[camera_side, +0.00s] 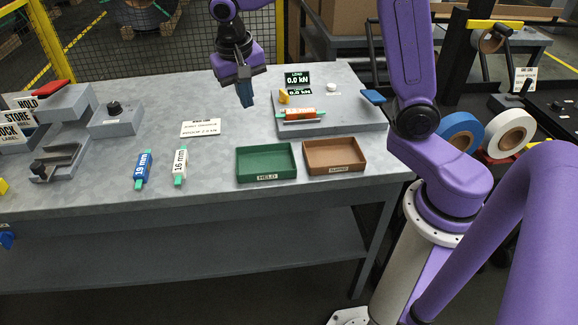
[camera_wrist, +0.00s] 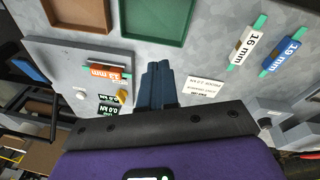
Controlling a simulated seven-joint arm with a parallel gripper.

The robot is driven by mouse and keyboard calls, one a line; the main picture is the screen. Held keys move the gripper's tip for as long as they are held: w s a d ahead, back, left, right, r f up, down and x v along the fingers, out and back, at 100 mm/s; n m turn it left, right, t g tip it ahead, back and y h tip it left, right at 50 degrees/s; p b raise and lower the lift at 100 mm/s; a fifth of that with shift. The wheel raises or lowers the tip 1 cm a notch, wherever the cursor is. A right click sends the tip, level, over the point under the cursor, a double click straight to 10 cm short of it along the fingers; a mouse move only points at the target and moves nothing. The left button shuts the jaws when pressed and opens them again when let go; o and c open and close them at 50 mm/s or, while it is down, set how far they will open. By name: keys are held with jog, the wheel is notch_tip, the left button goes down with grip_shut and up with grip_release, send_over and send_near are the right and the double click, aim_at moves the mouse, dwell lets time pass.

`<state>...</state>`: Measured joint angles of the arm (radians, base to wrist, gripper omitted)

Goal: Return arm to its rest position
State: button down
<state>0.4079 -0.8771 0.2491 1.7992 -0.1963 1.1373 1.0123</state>
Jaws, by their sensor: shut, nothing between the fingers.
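My gripper (camera_side: 245,94) hangs above the back middle of the bench, left of the load tester, with its blue fingers pointing down. It is shut and empty, and its closed fingers also show in the wrist view (camera_wrist: 157,85). It touches nothing that I can see. The purple arm reaches in from the right. An orange piece (camera_side: 301,114) lies on the grey load tester (camera_side: 345,120); in the wrist view this piece (camera_wrist: 108,73) reads 13 mm. The tester's display (camera_side: 297,80) reads 0.0 kN.
A green tray (camera_side: 266,178) and a brown tray (camera_side: 335,169) stand at the bench's front. A blue 19 mm piece (camera_side: 143,171) and a white 16 mm piece (camera_side: 180,167) lie left of them. A grey stand (camera_side: 62,125) is at far left. Tape rolls (camera_side: 510,133) are at right.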

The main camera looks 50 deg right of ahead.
jog(key=s+d+f+n+y, duration=0.1)
jog(key=s+n, duration=0.8)
jog(key=s, duration=0.5)
jog(key=s+f+n+y, duration=0.1)
jog(key=s+f+n, duration=0.1)
jog(key=s+n, duration=0.6)
jog(key=s, duration=0.6)
jog(key=shift+d+n, duration=0.35)
jog(key=shift+n, duration=0.05)
